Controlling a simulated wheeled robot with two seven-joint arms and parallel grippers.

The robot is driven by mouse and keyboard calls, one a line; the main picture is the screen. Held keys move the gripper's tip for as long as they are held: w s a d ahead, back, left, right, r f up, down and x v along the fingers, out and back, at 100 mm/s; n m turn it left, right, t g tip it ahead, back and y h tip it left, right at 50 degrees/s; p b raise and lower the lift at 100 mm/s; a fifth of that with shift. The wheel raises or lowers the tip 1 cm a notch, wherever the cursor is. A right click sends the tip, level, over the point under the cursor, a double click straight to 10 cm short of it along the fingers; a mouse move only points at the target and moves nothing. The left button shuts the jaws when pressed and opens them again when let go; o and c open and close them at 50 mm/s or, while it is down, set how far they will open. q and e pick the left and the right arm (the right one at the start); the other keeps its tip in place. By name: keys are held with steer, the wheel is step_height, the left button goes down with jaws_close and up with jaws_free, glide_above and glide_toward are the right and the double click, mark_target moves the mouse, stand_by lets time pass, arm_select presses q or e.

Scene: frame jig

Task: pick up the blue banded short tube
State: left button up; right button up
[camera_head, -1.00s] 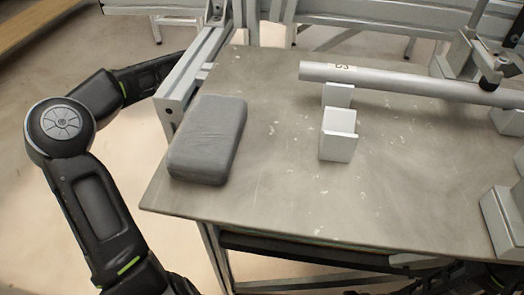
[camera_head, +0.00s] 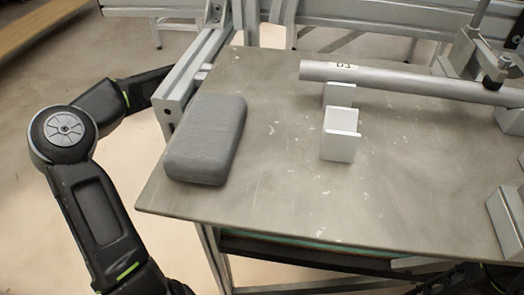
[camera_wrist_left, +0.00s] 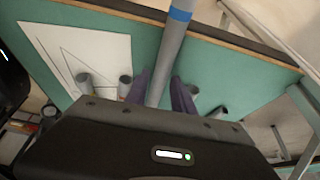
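The blue banded short tube (camera_wrist_left: 170,50) is a grey tube with a blue band near the top edge of the left wrist view. It runs down between the two dark fingers of my left gripper (camera_wrist_left: 161,82), which sit close against it on both sides. Its lower end is hidden behind the gripper body, and its upper end is cut off by the picture edge. My left gripper is out of the head view, where only its arm shows at the left. My right gripper cannot be made out in either view.
Several short grey tubes stand around the gripper over a teal surface (camera_wrist_left: 225,65) with a white drawn sheet (camera_wrist_left: 75,50). The table's front middle is clear.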

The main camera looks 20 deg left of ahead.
arm_select(q)
jaws_close()
steer(key=shift+r, duration=0.1)
arm_select(e)
steer(key=shift+r, duration=0.1)
stand_by(0.4)
